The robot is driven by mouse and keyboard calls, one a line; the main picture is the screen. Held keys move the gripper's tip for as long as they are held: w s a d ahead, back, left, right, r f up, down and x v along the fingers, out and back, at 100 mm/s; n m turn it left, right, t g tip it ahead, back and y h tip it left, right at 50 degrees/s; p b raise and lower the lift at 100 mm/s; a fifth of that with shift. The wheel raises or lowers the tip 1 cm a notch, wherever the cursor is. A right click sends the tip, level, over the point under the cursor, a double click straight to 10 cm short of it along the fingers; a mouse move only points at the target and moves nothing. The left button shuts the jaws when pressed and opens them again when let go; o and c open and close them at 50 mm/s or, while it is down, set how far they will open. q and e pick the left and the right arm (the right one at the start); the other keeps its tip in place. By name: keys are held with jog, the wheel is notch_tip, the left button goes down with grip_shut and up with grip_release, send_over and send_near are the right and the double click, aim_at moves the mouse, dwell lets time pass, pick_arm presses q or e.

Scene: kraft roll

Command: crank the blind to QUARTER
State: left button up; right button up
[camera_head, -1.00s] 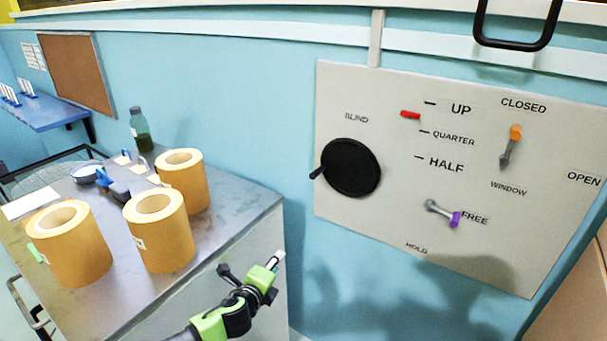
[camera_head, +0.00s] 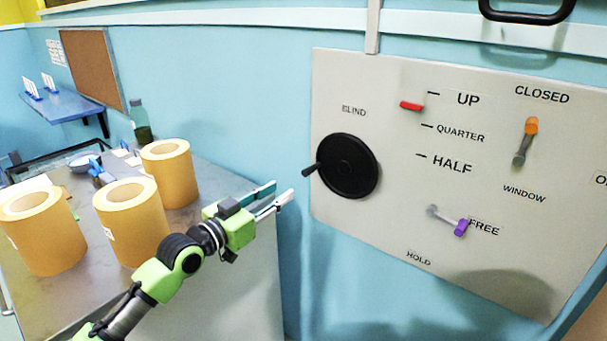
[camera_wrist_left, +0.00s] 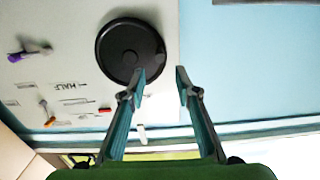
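The black round blind crank (camera_head: 348,166) is on the white wall panel under the word BLIND, its small knob (camera_head: 309,170) at its left side. A red pointer (camera_head: 411,106) sits between the UP and QUARTER marks, nearer UP. My left gripper (camera_head: 282,193) is left of and slightly below the crank, apart from it, with its fingers toward the panel. In the left wrist view, its fingers (camera_wrist_left: 160,72) are spread and empty, and the crank (camera_wrist_left: 130,50) shows beyond the left-hand finger. The knob is not clear there. My right gripper is not in view.
The panel also carries an orange-tipped window lever (camera_head: 527,140) near CLOSED and a purple-tipped lever (camera_head: 452,224) at FREE. A counter (camera_head: 190,245) with several kraft rolls (camera_head: 133,220) and a green bottle (camera_head: 141,120) stands at left. A black handle (camera_head: 530,10) is above the panel.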

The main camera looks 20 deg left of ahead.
aim_at(310, 171)
pick_arm(q)
jog(key=x, duration=0.4)
jog(key=p+x, duration=0.1)
jog(key=x, duration=0.7)
jog(key=shift+r+p, duration=0.3)
jog(key=shift+p, duration=0.05)
jog(key=shift+x, duration=0.8)
grip_shut()
